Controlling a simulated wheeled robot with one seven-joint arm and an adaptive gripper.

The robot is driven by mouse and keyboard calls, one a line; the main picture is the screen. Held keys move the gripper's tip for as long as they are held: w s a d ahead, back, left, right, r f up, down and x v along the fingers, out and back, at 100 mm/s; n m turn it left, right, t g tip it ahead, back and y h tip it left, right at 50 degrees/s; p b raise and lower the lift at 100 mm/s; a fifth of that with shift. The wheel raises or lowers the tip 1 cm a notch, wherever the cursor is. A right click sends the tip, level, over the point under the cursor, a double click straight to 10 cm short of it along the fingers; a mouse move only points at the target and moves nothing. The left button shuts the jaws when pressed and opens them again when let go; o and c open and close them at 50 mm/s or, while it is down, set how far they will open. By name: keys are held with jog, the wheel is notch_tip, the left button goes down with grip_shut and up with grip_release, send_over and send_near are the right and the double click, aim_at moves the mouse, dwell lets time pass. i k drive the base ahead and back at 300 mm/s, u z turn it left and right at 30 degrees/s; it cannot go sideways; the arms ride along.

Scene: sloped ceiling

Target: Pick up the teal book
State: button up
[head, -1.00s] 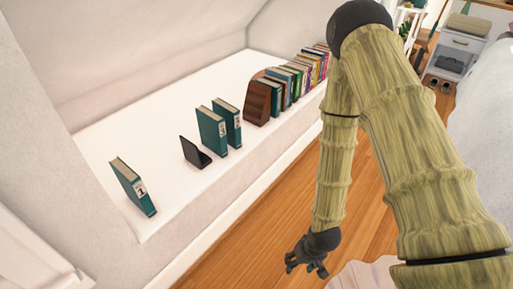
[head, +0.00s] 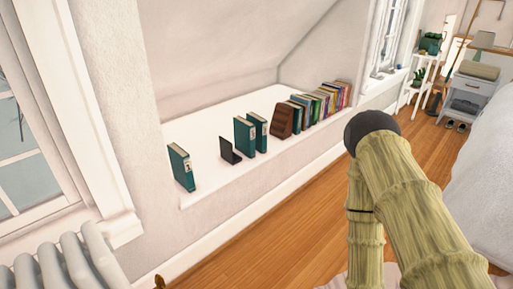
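Three teal books with pale spine labels stand on the white ledge (head: 215,185) in the head view. One teal book (head: 182,167) stands alone at the ledge's left end, leaning slightly. Two more, a teal book (head: 244,136) and another teal book (head: 260,132), stand side by side further right. My arm runs down the right side of the view, well apart from the books. My gripper is out of the frame, below its lower edge.
A black bookend (head: 229,150) stands between the lone book and the pair. A brown wooden bookend (head: 283,122) holds a row of colourful books (head: 326,103). A radiator (head: 70,262) is at lower left, a bed (head: 485,140) at right. The wooden floor (head: 265,250) before the ledge is largely clear.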

aim_at(261, 123)
jog(key=z, duration=0.8)
jog(key=i, duration=1.3)
jog(key=u, duration=0.75)
jog(key=i, duration=0.7)
jog(key=u, duration=0.8)
